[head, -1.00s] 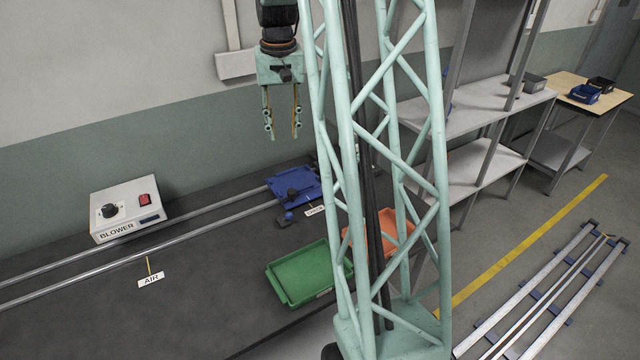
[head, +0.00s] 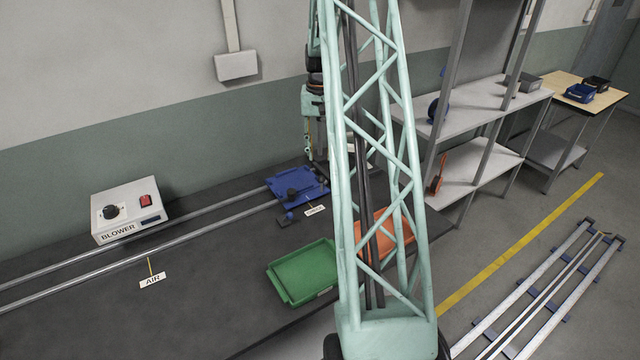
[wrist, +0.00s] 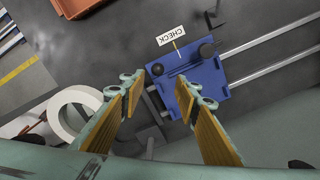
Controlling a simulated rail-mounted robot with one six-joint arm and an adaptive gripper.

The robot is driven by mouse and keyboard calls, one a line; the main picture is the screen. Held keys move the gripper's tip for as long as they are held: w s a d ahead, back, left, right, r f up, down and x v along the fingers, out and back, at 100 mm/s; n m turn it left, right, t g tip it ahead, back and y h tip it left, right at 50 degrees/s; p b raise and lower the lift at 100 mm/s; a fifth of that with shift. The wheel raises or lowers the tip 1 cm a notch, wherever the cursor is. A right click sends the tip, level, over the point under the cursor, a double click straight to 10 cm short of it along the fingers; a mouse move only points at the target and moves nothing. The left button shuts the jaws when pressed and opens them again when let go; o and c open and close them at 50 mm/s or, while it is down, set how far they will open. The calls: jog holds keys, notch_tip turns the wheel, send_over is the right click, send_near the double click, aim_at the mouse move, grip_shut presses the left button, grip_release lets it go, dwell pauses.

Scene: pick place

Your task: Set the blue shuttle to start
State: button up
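The blue shuttle (head: 312,182) sits on two parallel metal rails at their right end, near the CHECK sign (head: 316,211). It carries a dark round knob, and it also shows below my gripper in the wrist view (wrist: 211,78). My gripper (head: 315,150) is behind the shuttle in the head view, partly hidden by my column. In the wrist view my gripper (wrist: 163,85) is open and empty, its two fingers spread apart. The right finger overlaps the shuttle's edge in the picture; I cannot tell whether it touches.
A blower box (head: 127,212) with a knob and red switch stands at the left behind the rails. An AIR sign (head: 152,281) stands before the rails. A green tray (head: 303,272) and an orange tray (head: 402,229) lie at the front right. A white ring (wrist: 60,100) lies beside my gripper.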

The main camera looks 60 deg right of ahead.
aim_at(321, 182)
jog(key=shift+s+d+f, duration=0.1)
jog(key=shift+d+f, duration=0.2)
jog(key=shift+f, duration=0.05)
jog(key=shift+f, duration=0.15)
jog(key=shift+f+b, duration=0.6)
jog(key=shift+f, duration=6.1)
grip_shut()
